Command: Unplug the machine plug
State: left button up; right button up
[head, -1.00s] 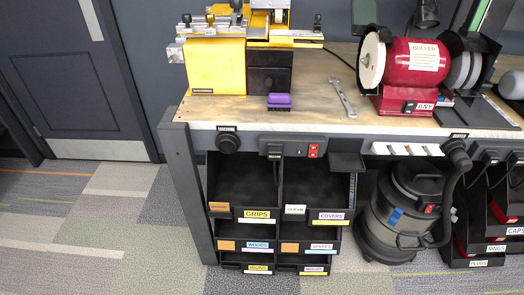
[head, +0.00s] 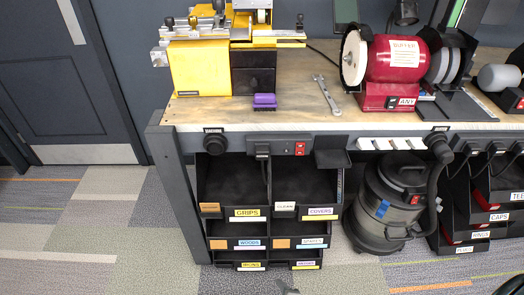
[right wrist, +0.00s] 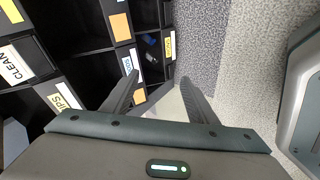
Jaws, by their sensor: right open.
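A black plug (head: 262,150) sits in the power strip (head: 280,146) on the bench's front rail, beside a red switch (head: 300,148). A dark cord hangs below the plug toward the bins. The yellow machine (head: 200,66) stands on the bench above. My right gripper (right wrist: 160,80) is open and empty in the right wrist view, its fingers spread over carpet and the bins' edge. A small grey tip at the head view's bottom edge may be part of it. The plug does not show clearly in the right wrist view. My left gripper is not in view.
Labelled black bins (head: 232,181) stand under the strip, with a shop vacuum (head: 389,205) to their right. A purple brush (head: 264,101), a wrench (head: 327,95) and a red buffer (head: 393,66) are on the bench (head: 215,112). Carpet in front is clear.

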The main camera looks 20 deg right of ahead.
jog(key=w+r+n+t+h+p, duration=0.1)
jog(key=w+r+n+t, duration=0.2)
jog(key=w+r+n, duration=0.8)
jog(key=n+t+h+p, duration=0.35)
jog(key=n+t, duration=0.25)
jog(key=n, duration=0.3)
send_near(262, 157)
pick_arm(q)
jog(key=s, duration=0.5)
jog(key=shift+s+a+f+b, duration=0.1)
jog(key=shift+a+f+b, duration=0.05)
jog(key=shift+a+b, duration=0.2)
pick_arm(e)
jog(key=shift+w+a+r+h, duration=0.1)
jog(key=shift+r+h, duration=0.1)
jog(key=shift+h, duration=0.15)
jog(key=shift+w, duration=0.15)
jog(key=x, duration=0.5)
jog(key=shift+w, duration=0.3)
jog(key=shift+x, duration=0.9)
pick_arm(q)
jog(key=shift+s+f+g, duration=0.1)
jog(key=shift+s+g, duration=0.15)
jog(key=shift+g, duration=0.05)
pick_arm(e)
jog(key=shift+w+d+f, duration=0.2)
jog(key=shift+w+d, duration=0.1)
jog(key=shift+w, duration=0.35)
